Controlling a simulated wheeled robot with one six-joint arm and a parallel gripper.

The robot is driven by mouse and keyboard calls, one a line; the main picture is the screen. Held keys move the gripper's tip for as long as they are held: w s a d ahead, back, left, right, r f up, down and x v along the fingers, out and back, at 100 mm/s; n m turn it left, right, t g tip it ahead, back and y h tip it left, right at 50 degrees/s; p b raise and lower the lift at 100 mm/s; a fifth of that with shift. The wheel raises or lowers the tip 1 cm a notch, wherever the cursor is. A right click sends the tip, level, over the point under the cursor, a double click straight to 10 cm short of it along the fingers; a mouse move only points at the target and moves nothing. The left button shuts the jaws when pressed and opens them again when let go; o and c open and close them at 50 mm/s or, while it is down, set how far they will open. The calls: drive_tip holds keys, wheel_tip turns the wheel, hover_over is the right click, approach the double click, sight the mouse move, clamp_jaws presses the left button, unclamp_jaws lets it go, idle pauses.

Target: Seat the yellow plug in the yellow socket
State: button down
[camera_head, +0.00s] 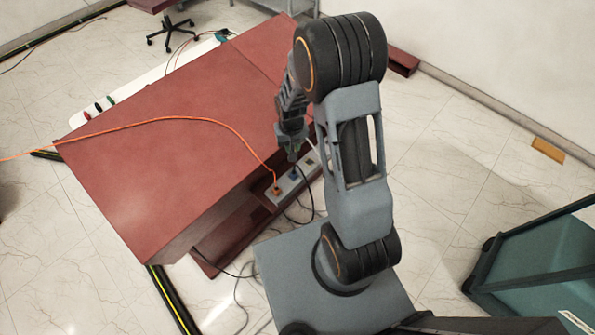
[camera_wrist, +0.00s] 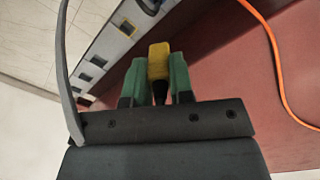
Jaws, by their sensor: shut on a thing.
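My gripper (camera_wrist: 157,80) shows in the wrist view with its two green fingers shut on the yellow plug (camera_wrist: 159,61). The plug's black rear part lies between the fingers. The plug is apart from the yellow socket (camera_wrist: 127,28), a yellow-edged opening in the pale socket strip, up and to the left of it. In the head view my gripper (camera_head: 293,153) hangs over the strip (camera_head: 291,186) at the red cabinet's edge. The yellow plug cannot be made out there.
An orange plug (camera_head: 277,190) and a blue plug (camera_head: 294,175) sit in the strip. An orange cable (camera_head: 200,118) crosses the red cabinet top (camera_head: 160,170) and also shows in the wrist view (camera_wrist: 277,60). A grey cable (camera_wrist: 62,70) arcs at the left. Dark cables hang below the strip.

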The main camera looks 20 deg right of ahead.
drive_tip(key=b, duration=0.1)
drive_tip(key=f+m+b, duration=0.1)
drive_tip(key=b, duration=0.1)
drive_tip(key=shift+s+d+f, duration=0.2)
drive_tip(key=shift+s+f, duration=0.05)
drive_tip(key=s+d+f+m+b, duration=0.1)
drive_tip(key=s+d+m+b, duration=0.2)
drive_tip(key=s+m+b, duration=1.15)
drive_tip(key=n+b, duration=0.4)
drive_tip(key=b, duration=0.1)
hover_over(310, 158)
drive_tip(key=s+a, duration=0.1)
drive_tip(key=s, duration=0.1)
wheel_tip(310, 158, down, 9)
drive_tip(key=shift+s+f, duration=0.1)
drive_tip(key=shift+s, duration=0.05)
drive_tip(key=shift+w+f, duration=0.35)
drive_tip(key=shift+f, duration=1.55)
drive_tip(key=shift+f+b, duration=0.1)
drive_tip(key=shift+b, duration=0.25)
